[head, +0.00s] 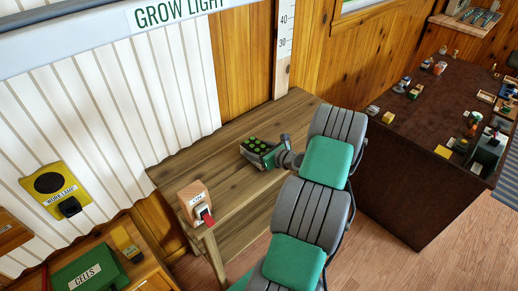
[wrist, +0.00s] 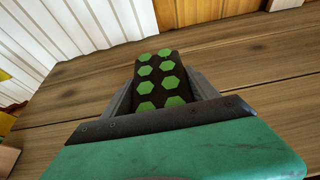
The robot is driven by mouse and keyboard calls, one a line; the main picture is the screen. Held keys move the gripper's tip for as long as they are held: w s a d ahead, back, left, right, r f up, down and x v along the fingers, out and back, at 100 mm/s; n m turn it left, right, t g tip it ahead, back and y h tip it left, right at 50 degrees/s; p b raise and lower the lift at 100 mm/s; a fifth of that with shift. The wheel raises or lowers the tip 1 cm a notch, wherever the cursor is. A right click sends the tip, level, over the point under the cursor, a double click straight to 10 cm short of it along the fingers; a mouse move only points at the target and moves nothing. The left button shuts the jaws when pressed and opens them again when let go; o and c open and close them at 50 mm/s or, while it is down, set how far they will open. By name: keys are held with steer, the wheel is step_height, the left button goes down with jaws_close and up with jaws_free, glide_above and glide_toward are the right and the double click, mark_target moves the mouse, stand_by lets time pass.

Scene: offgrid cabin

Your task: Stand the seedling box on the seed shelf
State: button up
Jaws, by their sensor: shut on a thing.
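The seedling box (head: 257,145) is a small dark box with rows of green hexagonal tops. My gripper (head: 265,156) is shut on it, and in the wrist view the grey fingers flank the box (wrist: 160,82) on both sides. The box looks upright, over the middle of a plank-topped wooden surface (head: 200,152) below the "GROW LIGHT" sign, which appears to be the seed shelf. The planks also show in the wrist view (wrist: 260,62). The underside of the box is hidden, so I cannot tell whether it touches the planks.
A wooden block with a red switch (head: 205,215) stands at the shelf's front left corner. A height scale (head: 284,50) is on the wall behind. A dark counter (head: 420,150) with several small objects is at right. The planks around the box look clear.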

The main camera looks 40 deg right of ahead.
steer(key=shift+f, duration=0.2)
steer(key=o, duration=1.9)
steer(key=shift+c, duration=0.2)
steer(key=shift+r, duration=0.1)
